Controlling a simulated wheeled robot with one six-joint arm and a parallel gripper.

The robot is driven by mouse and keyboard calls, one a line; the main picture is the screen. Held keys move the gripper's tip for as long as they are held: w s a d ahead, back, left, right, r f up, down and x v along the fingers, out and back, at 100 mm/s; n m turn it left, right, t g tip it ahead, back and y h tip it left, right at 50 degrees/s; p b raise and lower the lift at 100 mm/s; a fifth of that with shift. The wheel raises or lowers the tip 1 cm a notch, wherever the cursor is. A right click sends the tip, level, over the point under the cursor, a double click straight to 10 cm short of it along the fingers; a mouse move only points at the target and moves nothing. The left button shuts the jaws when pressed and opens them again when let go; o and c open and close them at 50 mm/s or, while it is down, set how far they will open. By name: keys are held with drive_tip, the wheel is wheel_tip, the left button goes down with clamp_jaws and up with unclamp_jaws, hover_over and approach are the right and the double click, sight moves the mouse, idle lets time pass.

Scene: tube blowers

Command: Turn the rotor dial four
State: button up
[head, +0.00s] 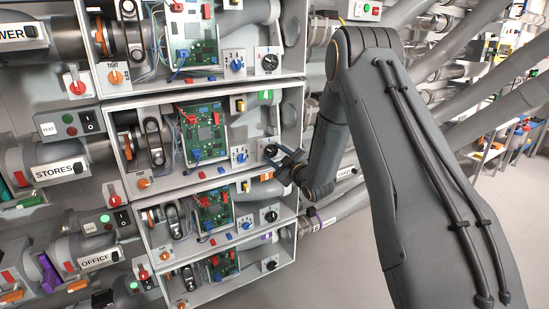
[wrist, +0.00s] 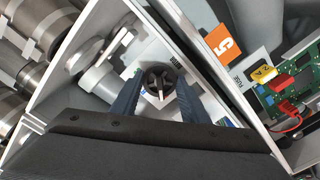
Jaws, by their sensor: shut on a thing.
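A round black dial (wrist: 158,75) with a pale pointer bar sits between the two blue fingers of my gripper (wrist: 159,88) in the wrist view. The fingers are shut on its sides. In the head view the same black dial (head: 270,150) is at the right end of the second box from the top, and my gripper (head: 277,160) reaches it from the right. The fingers partly hide the dial's face and scale. I cannot read its setting or a rotor label. A blue numbered dial (head: 241,156) is to its left, apart from my gripper.
The STORES box (head: 110,106) has raised grey walls around the dials. A green circuit board (head: 204,133) with wires is inside it. Similar boxes are above and below. Grey pipes (head: 490,100) run behind my arm. Floor (head: 470,230) is open at the right.

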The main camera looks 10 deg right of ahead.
drive_tip(key=shift+n, duration=0.6)
drive_tip(key=shift+b, duration=0.3)
drive_tip(key=o, duration=1.1)
